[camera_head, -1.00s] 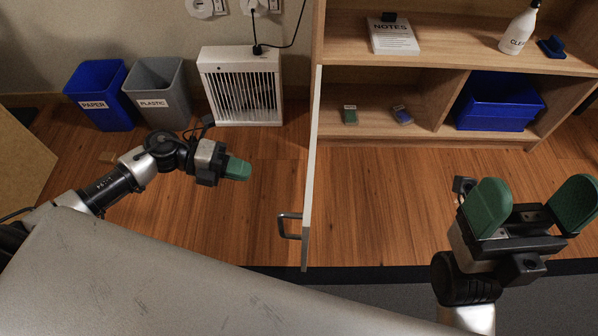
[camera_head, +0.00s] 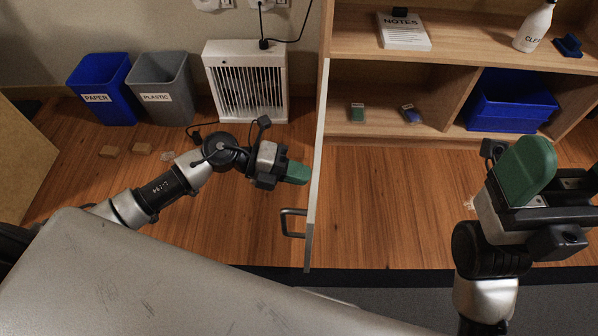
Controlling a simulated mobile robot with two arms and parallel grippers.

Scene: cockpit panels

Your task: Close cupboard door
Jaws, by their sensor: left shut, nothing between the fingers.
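The white cupboard door (camera_head: 318,160) stands open, seen edge-on, swung out toward me from the left side of the wooden cupboard (camera_head: 390,85). Its grey handle (camera_head: 290,223) sticks out to the left near the door's front end. My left gripper (camera_head: 298,172), with green fingertips, is shut and empty. It is just left of the door, farther back than the handle; I cannot tell if it touches the door. My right gripper (camera_head: 560,175) is at the right edge, right of the door; one green finger shows and the other is cut off by the frame.
A white heater (camera_head: 246,82), a blue paper bin (camera_head: 104,88) and a grey plastic bin (camera_head: 162,88) stand behind my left arm.

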